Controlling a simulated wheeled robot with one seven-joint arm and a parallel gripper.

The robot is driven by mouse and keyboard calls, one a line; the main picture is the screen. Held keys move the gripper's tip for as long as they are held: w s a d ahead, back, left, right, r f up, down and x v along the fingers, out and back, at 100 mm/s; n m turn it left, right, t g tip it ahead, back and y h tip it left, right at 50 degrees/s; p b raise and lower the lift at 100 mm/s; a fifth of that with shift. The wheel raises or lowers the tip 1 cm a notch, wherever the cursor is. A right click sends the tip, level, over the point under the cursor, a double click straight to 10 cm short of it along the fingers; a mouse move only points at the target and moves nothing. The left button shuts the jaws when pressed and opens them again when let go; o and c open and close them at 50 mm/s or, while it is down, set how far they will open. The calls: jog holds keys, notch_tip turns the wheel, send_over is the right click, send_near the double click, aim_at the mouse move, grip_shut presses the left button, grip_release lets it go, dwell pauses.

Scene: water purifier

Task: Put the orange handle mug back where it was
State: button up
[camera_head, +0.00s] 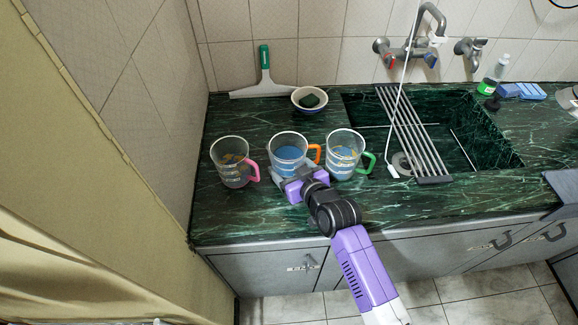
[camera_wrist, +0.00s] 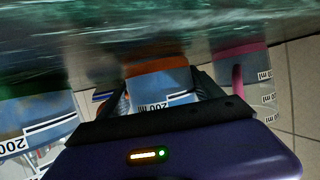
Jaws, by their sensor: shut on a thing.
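The orange handle mug (camera_head: 288,150) stands on the dark green marble counter between two other mugs in the head view. It is clear glass with what looks like blue contents, and its orange handle (camera_head: 314,153) points right. My gripper (camera_head: 295,184) is at the mug's front side, its fingers closed around the body. In the wrist view the mug (camera_wrist: 158,82) sits between the two fingers (camera_wrist: 160,100), with an orange part behind it. The mug looks upright. Whether its base touches the counter is hidden by my gripper.
A pink handle mug (camera_head: 231,160) stands close on the left and a green handle mug (camera_head: 344,152) close on the right. Behind are a bowl (camera_head: 309,99) with a dark sponge and a squeegee (camera_head: 264,80). A sink with a rack (camera_head: 412,130) lies to the right. The front left counter is clear.

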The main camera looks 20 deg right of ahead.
jog(key=shift+f, duration=0.1)
jog(key=o, duration=1.9)
jog(key=shift+o, duration=0.2)
jog(key=shift+s+r, duration=0.15)
jog(key=shift+r, duration=0.05)
jog(key=v, duration=1.1)
jog(key=shift+s+r+b, duration=0.1)
jog(key=shift+s+b, duration=0.2)
jog(key=shift+s, duration=0.05)
